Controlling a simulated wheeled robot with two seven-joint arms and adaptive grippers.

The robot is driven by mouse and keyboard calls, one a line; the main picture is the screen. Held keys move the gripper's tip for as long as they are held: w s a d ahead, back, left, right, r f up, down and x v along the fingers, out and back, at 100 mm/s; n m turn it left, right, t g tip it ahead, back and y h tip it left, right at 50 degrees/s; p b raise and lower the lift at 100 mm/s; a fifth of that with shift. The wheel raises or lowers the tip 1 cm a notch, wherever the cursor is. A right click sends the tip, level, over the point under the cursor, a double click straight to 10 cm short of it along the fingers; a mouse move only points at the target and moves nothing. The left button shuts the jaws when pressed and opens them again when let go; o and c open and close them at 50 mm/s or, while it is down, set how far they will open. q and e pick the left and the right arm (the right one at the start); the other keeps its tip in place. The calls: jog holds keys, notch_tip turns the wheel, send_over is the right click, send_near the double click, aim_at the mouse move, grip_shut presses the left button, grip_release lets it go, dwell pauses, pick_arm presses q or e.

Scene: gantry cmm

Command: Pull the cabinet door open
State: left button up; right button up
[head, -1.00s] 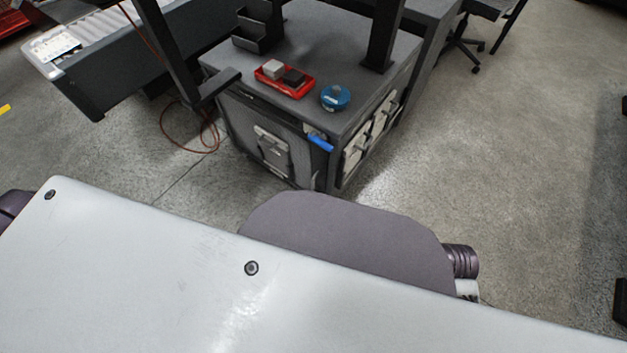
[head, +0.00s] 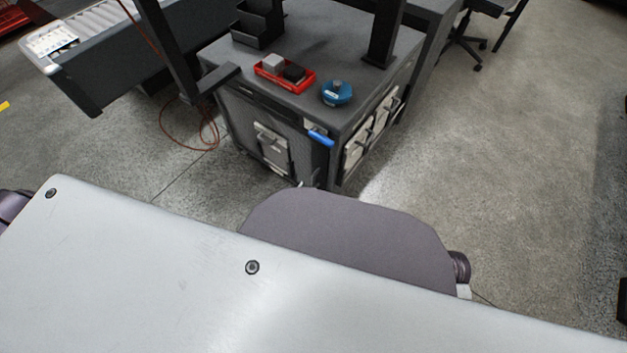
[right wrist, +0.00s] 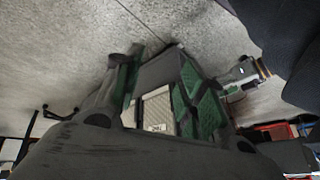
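The dark grey cabinet (head: 345,112) stands ahead of me in the head view. Its left front face carries a dark door panel (head: 300,152) with a pale fitting; I see no clear gap at its edge. A blue handle (head: 320,138) sits near the front corner. My right gripper (right wrist: 163,92) shows in the right wrist view with green-padded fingers spread apart. A grey frame with a pale panel (right wrist: 155,108) shows between them; I cannot tell its distance. I see no grip on the handle. My left gripper is out of view.
On the cabinet top are a red tray (head: 285,75) with small blocks, a blue round object (head: 337,92) and a black bin (head: 257,28). An orange cable (head: 190,140) lies on the floor to the left. The floor (head: 520,150) to the right is open.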

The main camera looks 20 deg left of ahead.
aim_at(313, 180)
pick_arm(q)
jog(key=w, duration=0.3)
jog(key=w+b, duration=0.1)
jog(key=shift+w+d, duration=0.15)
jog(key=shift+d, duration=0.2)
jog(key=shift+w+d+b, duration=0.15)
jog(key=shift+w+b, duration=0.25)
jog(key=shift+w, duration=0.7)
pick_arm(e)
jog(key=shift+t+y, duration=0.3)
jog(key=shift+t, duration=0.1)
jog(key=shift+w+a+f, duration=0.1)
jog(key=shift+a+f, duration=0.15)
jog(key=shift+f, duration=0.85)
jog(key=shift+a+f, duration=0.25)
jog(key=shift+f, duration=0.8)
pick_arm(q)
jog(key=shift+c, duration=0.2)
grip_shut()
